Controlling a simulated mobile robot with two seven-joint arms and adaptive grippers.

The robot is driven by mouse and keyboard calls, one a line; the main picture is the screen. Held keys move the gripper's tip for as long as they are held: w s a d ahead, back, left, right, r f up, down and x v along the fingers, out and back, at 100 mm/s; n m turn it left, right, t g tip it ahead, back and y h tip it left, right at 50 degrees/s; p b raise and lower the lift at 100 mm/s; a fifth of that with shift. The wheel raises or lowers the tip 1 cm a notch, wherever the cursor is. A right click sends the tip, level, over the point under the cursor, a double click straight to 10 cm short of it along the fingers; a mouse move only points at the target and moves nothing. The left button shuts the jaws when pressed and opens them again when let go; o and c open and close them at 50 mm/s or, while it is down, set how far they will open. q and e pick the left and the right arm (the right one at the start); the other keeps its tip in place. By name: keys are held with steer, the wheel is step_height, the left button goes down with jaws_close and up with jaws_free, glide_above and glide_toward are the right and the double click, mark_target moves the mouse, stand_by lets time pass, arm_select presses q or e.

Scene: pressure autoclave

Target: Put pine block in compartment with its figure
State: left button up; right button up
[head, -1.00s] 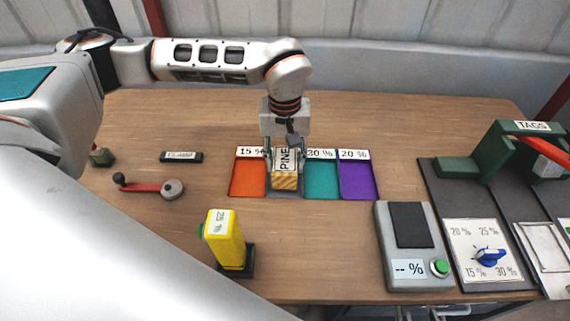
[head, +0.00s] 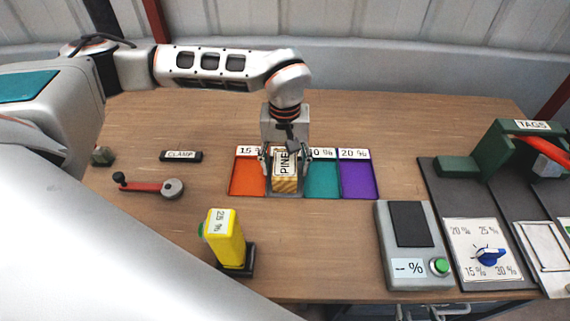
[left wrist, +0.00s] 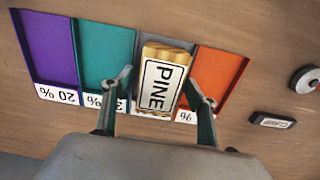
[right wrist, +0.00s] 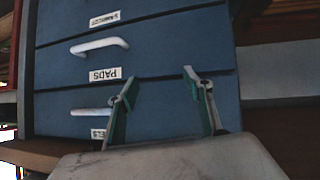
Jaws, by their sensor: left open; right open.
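The pine block (head: 286,184), light wood with a PINE label, sits in the compartment between the orange compartment (head: 248,180) and the teal compartment (head: 322,180). My left gripper (head: 286,162) is open over the block, one finger on each side. In the left wrist view the block (left wrist: 163,85) lies between the spread fingers (left wrist: 160,92), with gaps visible at its sides. The purple compartment (head: 357,178) is labelled 20 %. My right gripper (right wrist: 160,82) is open and empty in front of blue drawers.
A yellow meter (head: 226,238) showing 25 % stands nearer on the table (head: 330,245). A red lever (head: 148,187) and a CLAMP label (head: 181,156) lie left. A grey scale (head: 412,250), a dial panel (head: 483,255) and the green TAGS holder (head: 500,150) stand right.

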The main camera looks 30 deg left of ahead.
mark_target(285, 164)
arm_select(q)
step_height(285, 164, up, 12)
steer(key=shift+b, duration=0.45)
stand_by(0.4)
